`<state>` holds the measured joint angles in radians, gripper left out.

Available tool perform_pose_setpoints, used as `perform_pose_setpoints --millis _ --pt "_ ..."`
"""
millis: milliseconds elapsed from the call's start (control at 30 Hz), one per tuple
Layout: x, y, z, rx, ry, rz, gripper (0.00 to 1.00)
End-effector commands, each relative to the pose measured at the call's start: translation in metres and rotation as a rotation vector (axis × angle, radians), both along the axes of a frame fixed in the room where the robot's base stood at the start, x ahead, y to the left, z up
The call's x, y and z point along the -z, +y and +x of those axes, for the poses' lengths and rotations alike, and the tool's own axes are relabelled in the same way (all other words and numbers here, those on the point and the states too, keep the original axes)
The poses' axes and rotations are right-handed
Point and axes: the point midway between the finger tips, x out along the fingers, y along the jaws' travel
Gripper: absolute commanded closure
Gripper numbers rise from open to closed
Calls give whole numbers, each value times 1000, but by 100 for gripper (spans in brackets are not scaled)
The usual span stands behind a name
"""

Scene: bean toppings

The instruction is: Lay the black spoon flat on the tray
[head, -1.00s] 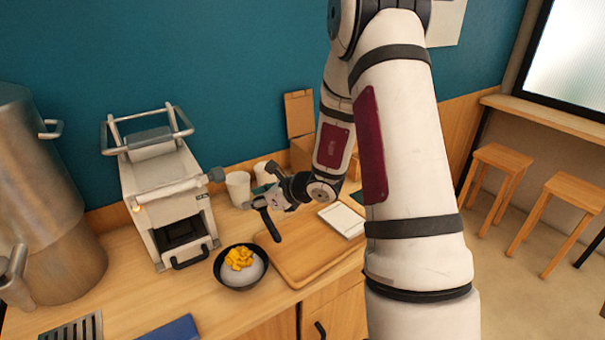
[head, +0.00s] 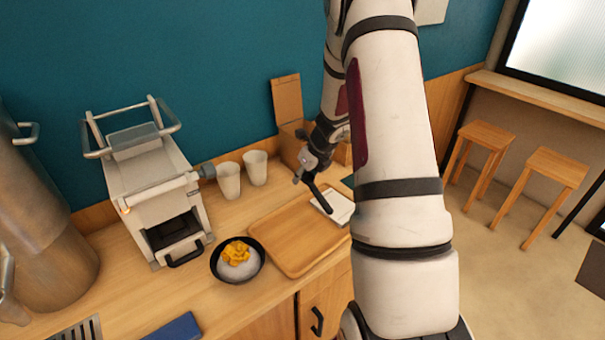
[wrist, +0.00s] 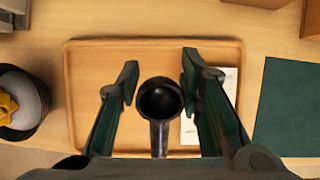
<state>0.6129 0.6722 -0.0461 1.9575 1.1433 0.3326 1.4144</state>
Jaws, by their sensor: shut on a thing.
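The black spoon (head: 321,199) hangs from my gripper (head: 306,178) over the right part of the wooden tray (head: 268,246), tilted, not flat. In the wrist view the spoon's round end (wrist: 160,98) shows between the two fingers of my gripper (wrist: 160,72), with its handle running down toward the palm. My gripper is shut on the spoon; the exact grip spot is hard to see. The tray (wrist: 85,110) lies below. A white card (head: 341,208) lies on the tray's right side; it also shows in the wrist view (wrist: 188,130).
A black bowl (head: 216,264) with white and yellow food stands left of the tray. Two cups (head: 229,182) and a cardboard box (head: 287,100) stand behind. A machine (head: 160,200) is at left. A dark green mat (wrist: 288,110) lies right of the tray.

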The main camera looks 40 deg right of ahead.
Motion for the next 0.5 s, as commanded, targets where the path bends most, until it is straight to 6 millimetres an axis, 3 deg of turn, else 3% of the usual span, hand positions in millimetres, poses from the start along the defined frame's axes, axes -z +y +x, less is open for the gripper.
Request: perform_pose_setpoints --millis 500 --pt "38 0 2 2 -1 3 82"
